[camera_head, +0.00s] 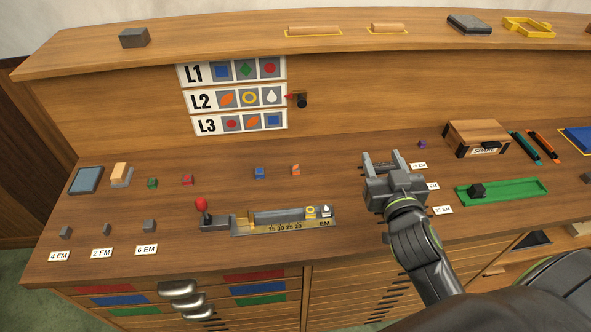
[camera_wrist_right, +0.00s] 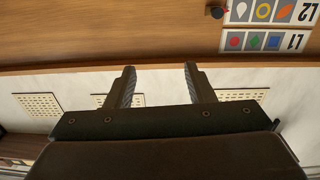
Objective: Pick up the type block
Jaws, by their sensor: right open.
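Several small type blocks stand on the wooden desk (camera_head: 340,187): a green one (camera_head: 152,183), a red one (camera_head: 188,180), a blue one (camera_head: 259,173) and an orange-marked one (camera_head: 296,170). A small purple block (camera_head: 422,144) lies farther right. Two more type blocks, one with a yellow ring (camera_head: 311,211) and one with a white drop (camera_head: 326,210), sit in the composing stick (camera_head: 275,228). My right gripper (camera_head: 381,158) is open over the desk, right of the orange-marked block. In the right wrist view its jaws (camera_wrist_right: 159,72) are apart and empty. My left gripper is out of view.
Sign boards L1, L2 and L3 (camera_head: 232,98) hang on the back panel. A red-knobbed lever (camera_head: 202,206) stands by the stick. Grey spacers (camera_head: 148,226) sit left. A wooden box (camera_head: 475,138) and green tray (camera_head: 520,190) are right. Desk between orange-marked block and gripper is clear.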

